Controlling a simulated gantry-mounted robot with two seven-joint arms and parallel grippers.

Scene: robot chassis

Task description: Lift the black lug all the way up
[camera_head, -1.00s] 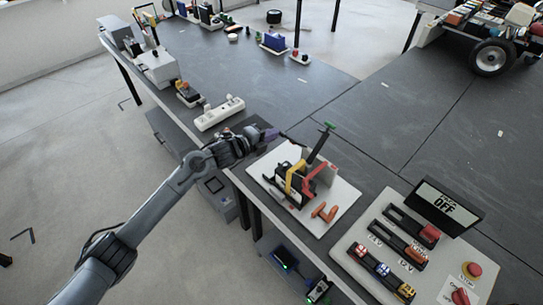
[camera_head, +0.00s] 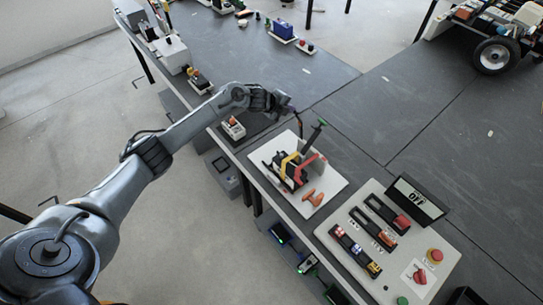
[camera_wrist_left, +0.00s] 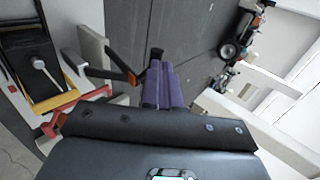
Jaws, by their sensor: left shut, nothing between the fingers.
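A white plate (camera_head: 326,190) near the table's front edge carries a black box-shaped unit (camera_head: 285,174) with yellow and red parts. A black bar with a green tip (camera_head: 316,133) rises from it at a slant. I cannot tell for sure which black part is the lug. My left gripper (camera_head: 287,107) is above the table, behind and left of the bar, apart from it. In the left wrist view its purple fingers (camera_wrist_left: 164,88) are shut together and empty. The black unit (camera_wrist_left: 28,62) and a black bar with an orange end (camera_wrist_left: 110,73) lie to their left.
An orange T-shaped handle (camera_head: 313,198) lies on the plate. A panel (camera_head: 345,250) with switches, a red button and an OFF display (camera_head: 416,198) stands to the right. A white socket block (camera_head: 233,129) is below my left forearm.

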